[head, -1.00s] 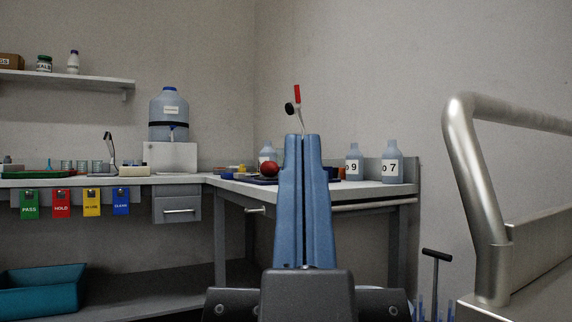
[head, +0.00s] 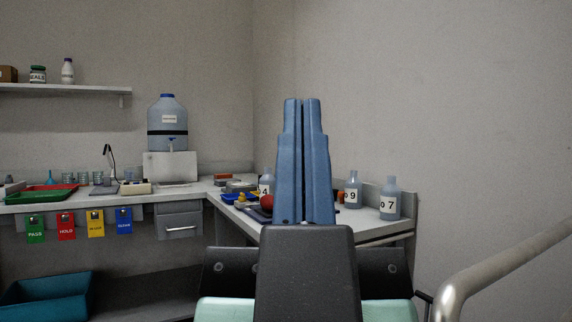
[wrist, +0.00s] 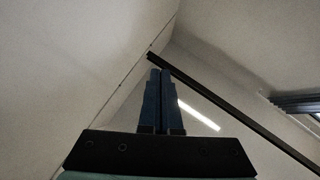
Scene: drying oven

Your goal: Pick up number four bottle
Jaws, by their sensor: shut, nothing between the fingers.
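The number four bottle (head: 266,183) stands upright on the right-hand counter in the head view, just left of my gripper. It is a blue-grey bottle with a white label reading 4, partly hidden behind my fingers and a red round thing. My gripper (head: 303,100) points up in the middle of the head view, its two blue fingers together with nothing held. In the wrist view, my gripper (wrist: 161,72) shows against the wall and ceiling. It is apart from the bottle, which the wrist view does not show.
Bottles labelled 9 (head: 352,189) and 7 (head: 390,200) stand on the counter at right. A red round thing (head: 267,202) lies before the number four bottle. A large water jug (head: 167,118) stands at the back. A metal rail (head: 500,262) crosses the lower right.

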